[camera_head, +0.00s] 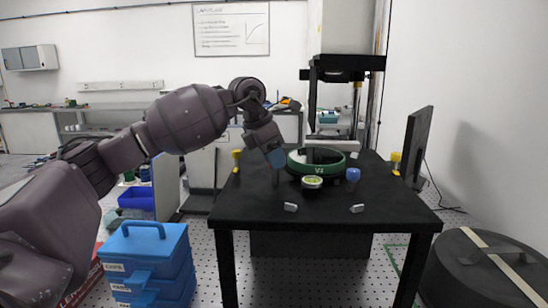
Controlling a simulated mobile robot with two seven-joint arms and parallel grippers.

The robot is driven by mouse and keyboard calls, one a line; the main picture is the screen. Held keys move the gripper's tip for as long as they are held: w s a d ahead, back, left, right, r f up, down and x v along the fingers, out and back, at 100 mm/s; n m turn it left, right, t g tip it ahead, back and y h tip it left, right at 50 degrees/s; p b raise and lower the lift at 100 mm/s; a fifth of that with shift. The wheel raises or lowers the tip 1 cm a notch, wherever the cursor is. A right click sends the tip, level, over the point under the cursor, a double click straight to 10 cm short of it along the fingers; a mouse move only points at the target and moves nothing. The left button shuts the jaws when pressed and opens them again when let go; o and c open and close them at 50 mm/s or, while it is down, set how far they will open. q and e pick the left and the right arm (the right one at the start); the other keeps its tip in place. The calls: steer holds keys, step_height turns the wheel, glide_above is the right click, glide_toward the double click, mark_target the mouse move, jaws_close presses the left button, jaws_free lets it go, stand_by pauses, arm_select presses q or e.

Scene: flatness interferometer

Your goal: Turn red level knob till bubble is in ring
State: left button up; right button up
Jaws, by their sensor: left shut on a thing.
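My left gripper (276,163) reaches down to the left front part of the black table (330,215). It is shut on what I take to be the red level knob, which its fingers hide; no red shows there. The round bubble level (312,182), with a yellow-green face, sits at the table's front middle, to the right of the gripper. The bubble and ring are too small to tell apart. A blue knob (353,174) stands to the right of the level. My right gripper is not in view.
A green ring-shaped part (316,163) lies behind the level. Yellow-topped posts stand at the left (237,157) and right (395,158). Two small grey pieces (290,207) (357,209) lie near the front edge. A monitor (418,147) stands at right; blue cases (148,255) stand on the floor.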

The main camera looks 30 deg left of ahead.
arm_select(q)
steer(key=shift+r, duration=0.15)
steer(key=o, duration=0.9)
steer(key=v, duration=1)
steer(key=shift+s+r, duration=0.15)
steer(key=shift+r, duration=0.15)
steer(key=shift+a, duration=0.15)
